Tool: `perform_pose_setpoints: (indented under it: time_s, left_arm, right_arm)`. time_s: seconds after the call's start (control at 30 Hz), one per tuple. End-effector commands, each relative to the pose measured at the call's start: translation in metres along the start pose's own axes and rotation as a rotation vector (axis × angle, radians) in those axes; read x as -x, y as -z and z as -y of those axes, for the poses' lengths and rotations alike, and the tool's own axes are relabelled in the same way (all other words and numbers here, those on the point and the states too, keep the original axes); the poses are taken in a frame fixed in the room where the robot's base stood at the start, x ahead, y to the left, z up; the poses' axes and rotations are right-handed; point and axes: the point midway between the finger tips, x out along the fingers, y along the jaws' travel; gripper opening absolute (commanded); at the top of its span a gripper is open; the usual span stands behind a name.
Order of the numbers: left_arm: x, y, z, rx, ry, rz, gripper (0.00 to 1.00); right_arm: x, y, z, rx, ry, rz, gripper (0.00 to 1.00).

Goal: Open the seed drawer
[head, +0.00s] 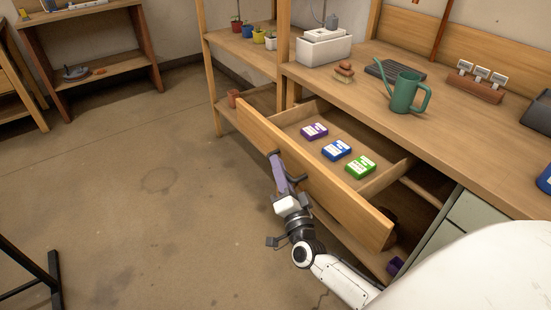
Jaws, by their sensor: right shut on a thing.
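The seed drawer (320,176) is a wide wooden drawer under the workbench, and it stands pulled out from the bench. Inside it lie a purple seed packet (314,131), a blue packet (336,150) and a green packet (360,167). My right gripper (279,170) is at the outer face of the drawer front, shut on the dark drawer handle (295,179), which the fingers partly hide. My left gripper is not in view.
The workbench top (350,95) holds a green watering can (407,93), a white sink-like box (323,46) and a block with white switches (477,80). A shelf with small pots (258,36) stands to its left. The floor at left is mostly clear.

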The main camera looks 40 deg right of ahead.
Motion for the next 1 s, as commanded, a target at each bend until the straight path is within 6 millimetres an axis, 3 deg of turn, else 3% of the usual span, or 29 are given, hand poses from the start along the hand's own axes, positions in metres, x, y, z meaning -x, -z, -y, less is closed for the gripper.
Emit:
perform_pose_setpoints:
  time_s: [0.27, 0.3, 0.4, 0.77, 1.0]
  left_arm:
    - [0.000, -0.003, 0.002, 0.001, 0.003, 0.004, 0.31]
    - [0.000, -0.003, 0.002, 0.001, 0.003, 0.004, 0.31]
    - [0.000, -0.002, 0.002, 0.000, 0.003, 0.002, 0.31]
    - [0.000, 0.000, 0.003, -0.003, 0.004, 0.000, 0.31]
    - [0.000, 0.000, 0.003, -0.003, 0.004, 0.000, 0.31]
  right_arm:
    - [0.004, 0.003, 0.000, 0.005, -0.005, -0.008, 0.00]
    - [0.004, 0.003, 0.000, 0.005, -0.005, -0.008, 0.12]
    - [0.003, 0.003, 0.000, 0.005, -0.004, -0.008, 0.29]
    - [0.007, 0.002, -0.001, 0.004, -0.005, -0.005, 0.29]
    - [0.047, 0.001, -0.001, 0.004, -0.008, -0.004, 0.29]
